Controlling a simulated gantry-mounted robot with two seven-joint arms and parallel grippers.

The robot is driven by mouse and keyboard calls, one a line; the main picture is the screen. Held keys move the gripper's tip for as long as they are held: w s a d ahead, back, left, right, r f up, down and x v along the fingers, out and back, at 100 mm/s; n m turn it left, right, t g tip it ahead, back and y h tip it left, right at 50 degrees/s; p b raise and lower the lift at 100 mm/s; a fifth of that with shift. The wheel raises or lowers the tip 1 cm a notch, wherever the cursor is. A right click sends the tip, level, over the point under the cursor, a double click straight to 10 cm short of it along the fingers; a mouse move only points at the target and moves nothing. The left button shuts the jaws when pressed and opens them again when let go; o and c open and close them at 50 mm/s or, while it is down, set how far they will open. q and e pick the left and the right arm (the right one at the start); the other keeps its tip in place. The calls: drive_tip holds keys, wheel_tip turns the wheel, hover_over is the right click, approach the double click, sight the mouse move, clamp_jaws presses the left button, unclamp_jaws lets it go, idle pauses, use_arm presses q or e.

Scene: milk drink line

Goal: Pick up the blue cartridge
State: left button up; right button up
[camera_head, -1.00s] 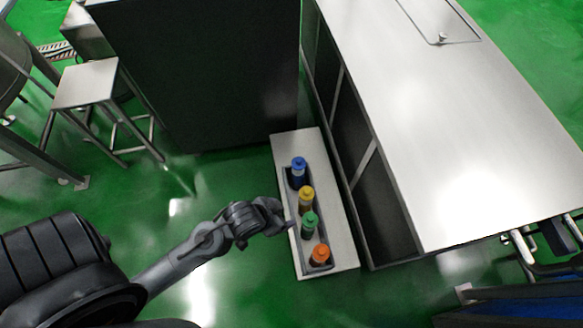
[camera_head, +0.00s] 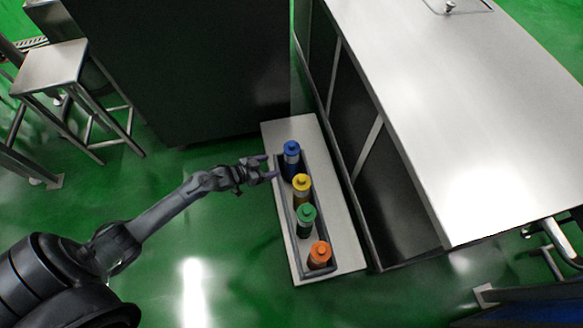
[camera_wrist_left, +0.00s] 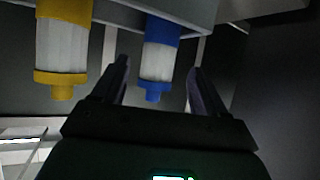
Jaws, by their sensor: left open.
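The blue cartridge (camera_head: 292,156) stands upright in the dark rack (camera_head: 286,206), at its far end. Beside it in a row stand a yellow cartridge (camera_head: 302,186), a green cartridge (camera_head: 306,220) and an orange cartridge (camera_head: 319,254). My left gripper (camera_head: 271,167) is open and empty, just left of the blue cartridge in the head view. In the left wrist view, the blue cartridge (camera_wrist_left: 157,62) appears between and beyond the two open fingers (camera_wrist_left: 160,82). The yellow cartridge (camera_wrist_left: 62,45) is left of the fingers there. My right gripper is in no view.
The rack sits on a narrow pale bench (camera_head: 340,222). A long steel counter (camera_head: 450,120) stands close on its right. A large dark cabinet (camera_head: 185,70) is behind. A steel stool (camera_head: 50,66) stands at the far left. The green floor left of the bench is free.

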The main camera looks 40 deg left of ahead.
sight(287, 160)
use_arm(q)
drive_tip(key=b+x, duration=0.2)
drive_tip(key=x, duration=0.3)
drive_tip(key=shift+w+f+b, duration=0.25)
drive_tip(key=shift+w+b, duration=0.05)
drive_tip(key=shift+b, duration=0.25)
drive_tip(key=b+x, duration=0.3)
drive_tip(key=shift+w+f, duration=0.2)
drive_tip(key=shift+w, duration=0.15)
drive_tip(key=shift+w+d+f+b, duration=0.1)
drive_tip(key=shift+w+d+b, duration=0.1)
drive_tip(key=shift+w+b, duration=0.15)
drive_tip(key=shift+c, duration=0.3)
drive_tip(key=c, duration=0.7)
